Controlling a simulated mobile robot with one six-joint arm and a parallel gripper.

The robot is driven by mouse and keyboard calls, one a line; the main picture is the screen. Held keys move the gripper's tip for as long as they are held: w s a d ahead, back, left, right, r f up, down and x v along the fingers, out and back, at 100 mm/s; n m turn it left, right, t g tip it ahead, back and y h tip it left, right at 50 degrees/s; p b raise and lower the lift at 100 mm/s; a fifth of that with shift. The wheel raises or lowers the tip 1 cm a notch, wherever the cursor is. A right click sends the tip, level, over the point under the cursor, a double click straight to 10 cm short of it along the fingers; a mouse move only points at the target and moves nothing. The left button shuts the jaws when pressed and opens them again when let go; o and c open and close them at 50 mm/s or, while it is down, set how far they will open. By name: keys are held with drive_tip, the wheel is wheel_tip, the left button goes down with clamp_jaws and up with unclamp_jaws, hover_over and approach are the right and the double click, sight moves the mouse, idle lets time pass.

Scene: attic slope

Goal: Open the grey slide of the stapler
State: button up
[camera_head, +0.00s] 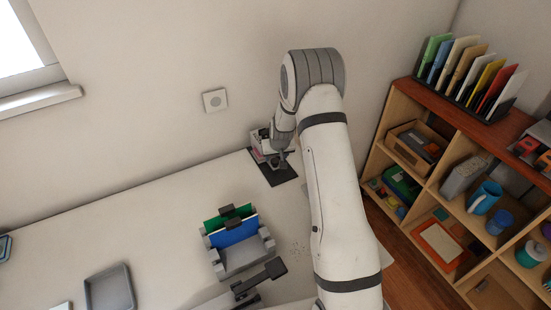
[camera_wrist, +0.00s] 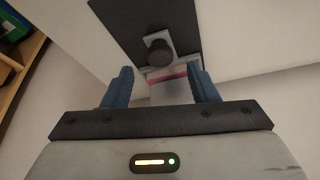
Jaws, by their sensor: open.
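My gripper (camera_wrist: 161,78) is open, with its two blue fingers apart. In the wrist view a pale grey plate with a dark round knob (camera_wrist: 158,52) lies just beyond the fingertips; it looks like the grey slide of the stapler. A whitish body with a pink stripe (camera_wrist: 174,76) shows between the fingers, and I see no clear contact. Behind them is a black mat (camera_wrist: 110,18). In the head view the black mat (camera_head: 281,178) lies at the wall end of the white table, with a small white and pink thing (camera_head: 256,143) at its back. My arm partly hides it.
A grey holder (camera_head: 240,262) with green and blue folders stands on the table, with a dark levered device (camera_head: 262,280) in front. A grey tray (camera_head: 110,289) lies at left. A wooden shelf (camera_head: 390,112) stands at right. The wall is close behind the mat. The table's left middle is clear.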

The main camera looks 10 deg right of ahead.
sight(275, 161)
drive_tip(key=shift+p+x, duration=0.35)
drive_tip(key=shift+x, duration=1.6)
clamp_jaws()
